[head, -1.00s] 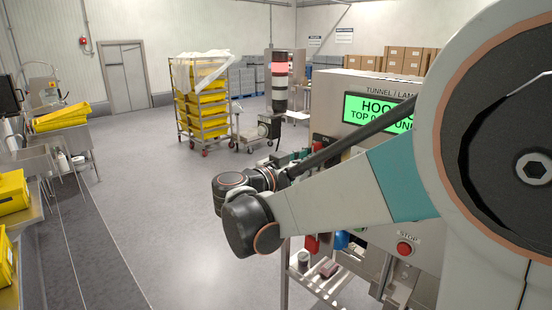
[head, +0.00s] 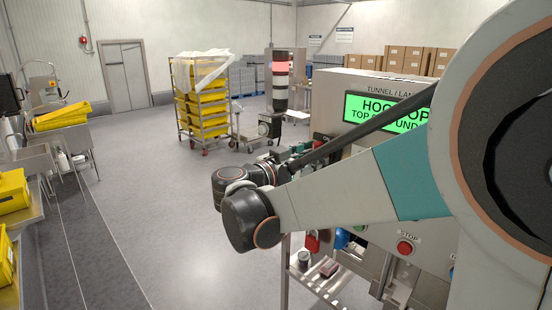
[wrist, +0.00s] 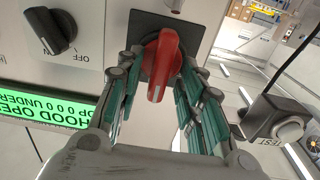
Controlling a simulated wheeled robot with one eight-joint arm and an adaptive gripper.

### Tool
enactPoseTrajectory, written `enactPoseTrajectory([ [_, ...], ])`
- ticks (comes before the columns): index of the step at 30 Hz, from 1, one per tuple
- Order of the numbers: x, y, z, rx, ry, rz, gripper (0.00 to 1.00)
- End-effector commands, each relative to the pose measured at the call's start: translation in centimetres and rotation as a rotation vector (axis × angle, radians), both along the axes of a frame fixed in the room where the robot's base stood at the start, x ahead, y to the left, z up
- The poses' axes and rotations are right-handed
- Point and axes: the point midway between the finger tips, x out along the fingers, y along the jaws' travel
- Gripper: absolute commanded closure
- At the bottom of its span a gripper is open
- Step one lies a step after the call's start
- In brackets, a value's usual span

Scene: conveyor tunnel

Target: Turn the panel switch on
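A red rotary switch handle (wrist: 163,64) on a dark square plate (wrist: 196,33) is in the upper middle of the wrist view. My gripper (wrist: 162,75) is open, with its green-padded fingers on either side of the red handle. Gaps show between the fingers and the handle; I cannot tell whether a fingertip touches it. A black knob (wrist: 48,30) with an OFF label beside it is on the same grey panel, to the left. In the head view my gripper (head: 300,156) is partly hidden by my arm, and the red handle cannot be made out.
A green display (head: 385,113) is on the machine panel, with a red stop button (head: 405,247) below. A grey box with a round button (wrist: 288,130) is at right in the wrist view. A signal tower (head: 281,80) lit red and a trolley of yellow crates (head: 208,100) stand behind.

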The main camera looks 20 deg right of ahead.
Motion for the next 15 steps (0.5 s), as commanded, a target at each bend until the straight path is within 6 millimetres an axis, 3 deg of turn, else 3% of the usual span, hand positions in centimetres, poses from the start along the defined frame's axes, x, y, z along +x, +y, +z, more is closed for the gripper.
enactPoseTrajectory([
  [9, -0.1, 0.0, 5.5, 0.001, 0.000, 0.000, 0.65],
  [15, -0.1, 0.0, 8.0, 0.001, 0.000, 0.000, 0.65],
])
